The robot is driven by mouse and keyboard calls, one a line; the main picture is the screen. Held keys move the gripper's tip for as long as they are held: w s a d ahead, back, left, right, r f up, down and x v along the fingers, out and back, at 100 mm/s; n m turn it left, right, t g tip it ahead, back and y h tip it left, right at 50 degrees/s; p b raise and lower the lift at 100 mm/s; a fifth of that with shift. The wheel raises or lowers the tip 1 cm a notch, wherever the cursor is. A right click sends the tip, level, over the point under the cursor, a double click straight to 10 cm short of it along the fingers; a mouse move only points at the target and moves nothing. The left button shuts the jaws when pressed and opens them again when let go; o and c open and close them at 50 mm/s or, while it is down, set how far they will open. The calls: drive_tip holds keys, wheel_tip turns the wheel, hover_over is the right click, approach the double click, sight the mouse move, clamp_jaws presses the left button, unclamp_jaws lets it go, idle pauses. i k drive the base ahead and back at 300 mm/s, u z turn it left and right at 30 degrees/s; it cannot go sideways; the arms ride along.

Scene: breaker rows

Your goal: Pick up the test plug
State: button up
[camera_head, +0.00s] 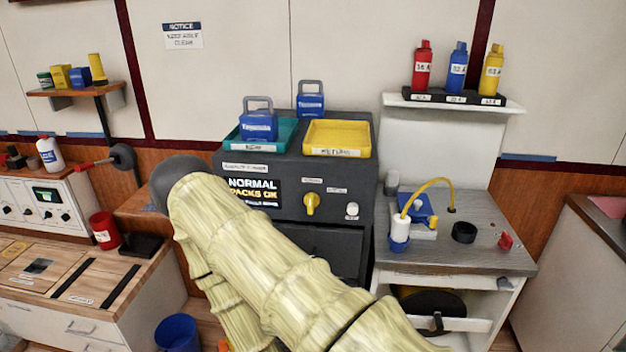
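A white plug-like piece (400,228) with a yellow cable stands upright in a blue cup-like holder (398,245) on the grey worktop at the right. It looks like the test plug, though no label on it can be read. The yellow cable (428,184) arches from its top to a dark spot at the back of the worktop. My arm, in a cream sleeve, crosses the lower middle of the view. My gripper is not visible, so its opening cannot be seen.
A blue block (418,208), a black ring (464,232) and a red piece (505,241) share the worktop (480,262). A dark cabinet (290,165) with a teal and a yellow tray (338,152) stands left of it. Bottles (457,70) stand on the shelf above.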

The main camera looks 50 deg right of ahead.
sight(393, 176)
drive_tip(key=u, duration=0.25)
drive_tip(key=k, duration=0.9)
drive_tip(key=z, duration=1.5)
drive_tip(key=i, duration=0.45)
